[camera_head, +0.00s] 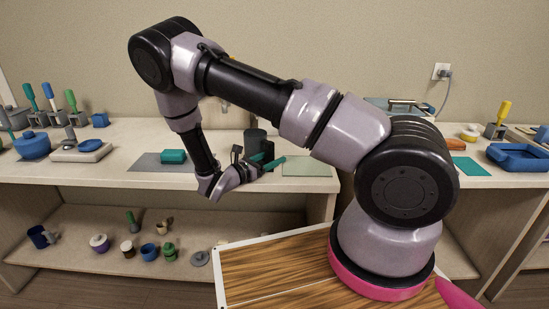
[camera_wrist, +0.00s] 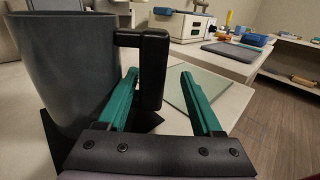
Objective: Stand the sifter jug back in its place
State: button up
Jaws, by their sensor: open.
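The sifter jug is most likely the dark grey jug (camera_wrist: 65,70) with a black handle (camera_wrist: 153,68), large at the left in the wrist view. It stands upright on the counter, and in the head view its dark body (camera_head: 255,138) shows partly behind my gripper. My gripper (camera_head: 268,160) has teal fingers and is open. In the wrist view its fingers (camera_wrist: 160,76) are apart, with the jug's handle between them in the picture. I cannot tell whether either finger touches it.
A pale green mat (camera_head: 308,166) lies right of the jug, and a grey mat (camera_head: 150,166) with a teal block (camera_head: 173,156) lies left. Several tools stand at the far left. The lower shelf (camera_head: 80,258) holds small pots and mugs. A blue tray (camera_head: 520,156) sits on the right counter.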

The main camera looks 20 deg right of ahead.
jog(key=shift+v, duration=2.55)
jog(key=v, duration=1.1)
jog(key=s+d+r+m+g+y, duration=0.2)
jog(key=d+r+m+g+y, duration=0.4)
jog(key=r, duration=0.3)
jog(key=s+d+r+m+g+y, duration=0.35)
jog(key=d+r+m, duration=0.25)
jog(key=r+m, duration=0.35)
jog(key=s+d+r+m+t+y, duration=0.2)
jog(key=s+r+m+t+y, duration=0.2)
jog(key=r, duration=0.5)
jog(key=s+d+r+m+t+y, duration=0.2)
jog(key=s+r+m+t+y, duration=0.2)
jog(key=s+r+m, duration=0.2)
notch_tip(320, 180, up, 4)
jog(key=shift+s+d+m, duration=0.3)
jog(key=shift+m, duration=0.75)
